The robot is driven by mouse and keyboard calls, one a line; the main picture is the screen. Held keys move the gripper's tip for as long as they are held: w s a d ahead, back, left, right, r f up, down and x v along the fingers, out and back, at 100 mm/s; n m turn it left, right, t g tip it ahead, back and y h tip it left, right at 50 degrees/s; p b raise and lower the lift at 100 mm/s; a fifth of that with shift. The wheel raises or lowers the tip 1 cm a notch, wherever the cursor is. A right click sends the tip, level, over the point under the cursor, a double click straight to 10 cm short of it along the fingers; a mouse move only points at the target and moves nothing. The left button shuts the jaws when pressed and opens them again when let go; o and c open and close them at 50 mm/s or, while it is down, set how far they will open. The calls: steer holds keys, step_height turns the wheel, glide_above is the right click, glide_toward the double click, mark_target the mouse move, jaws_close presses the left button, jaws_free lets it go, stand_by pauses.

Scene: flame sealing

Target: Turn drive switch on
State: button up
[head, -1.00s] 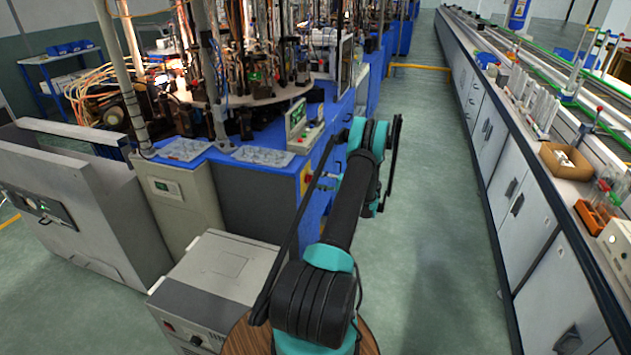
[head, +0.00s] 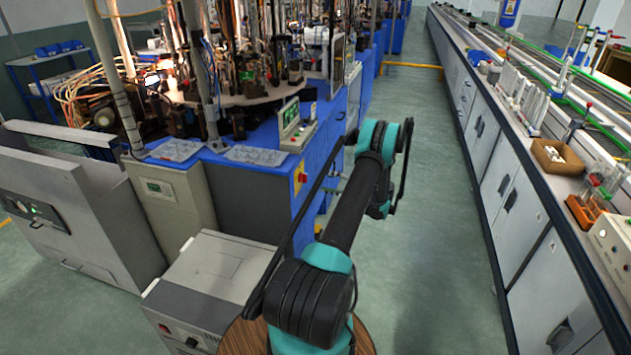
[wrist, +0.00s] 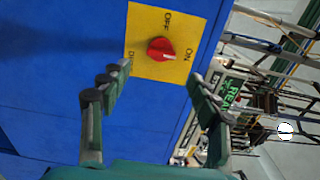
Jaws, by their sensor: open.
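The drive switch is a red rotary knob (wrist: 161,50) on a yellow plate (wrist: 146,23) in the wrist view. The plate reads OFF and ON, with a partly hidden word at its lower left. The plate also shows in the head view (head: 300,178), on the side of a blue cabinet. My gripper (wrist: 160,74) is open, with one finger on each side of the knob's lower area. The fingers look apart from the knob. In the head view my gripper is mostly hidden behind my arm.
The blue machine cabinet (head: 245,200) carries a small green-screen panel (head: 290,118). A grey box (head: 212,280) stands at its near corner. A long bench (head: 530,215) with glassware runs along the right. The floor aisle (head: 430,220) between them is clear.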

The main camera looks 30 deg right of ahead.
steer(key=shift+v, duration=2.15)
